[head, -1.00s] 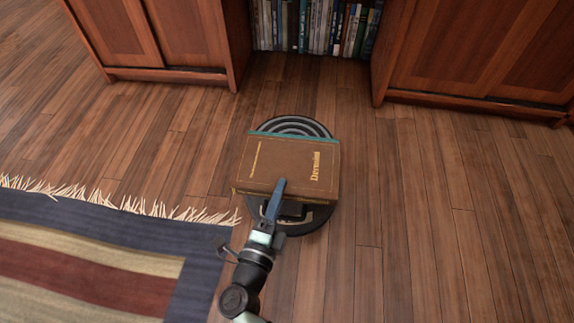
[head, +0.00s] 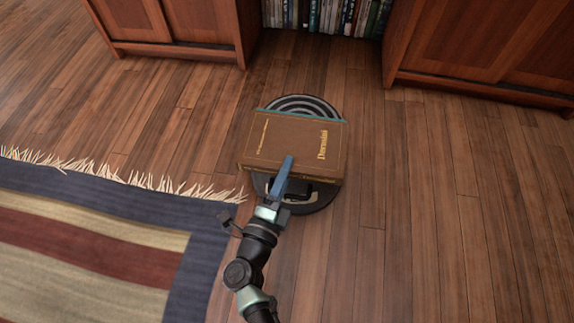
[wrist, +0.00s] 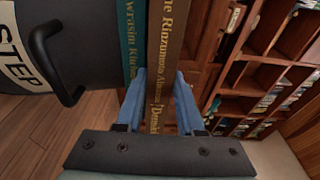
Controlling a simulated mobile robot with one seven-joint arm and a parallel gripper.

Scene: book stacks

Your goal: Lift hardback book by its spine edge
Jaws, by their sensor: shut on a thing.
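A brown hardback book (head: 296,138) with gold lettering lies flat over a round dark step stool (head: 322,200). A thin teal edge shows at its far side. In the wrist view its brown spine (wrist: 165,55) runs between my blue fingers, beside the spine of a teal book (wrist: 131,40). My gripper (head: 288,165) is shut on the brown book at its near edge; it also shows in the wrist view (wrist: 161,100). One finger lies over the cover; the other is hidden below in the head view. I cannot tell whether the brown book is clear of the teal one.
Wooden cabinets (head: 480,50) stand at the back, with a low shelf of books (head: 325,15) between them. A striped fringed rug (head: 95,245) lies at the left. The wooden floor (head: 430,230) at the right is clear.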

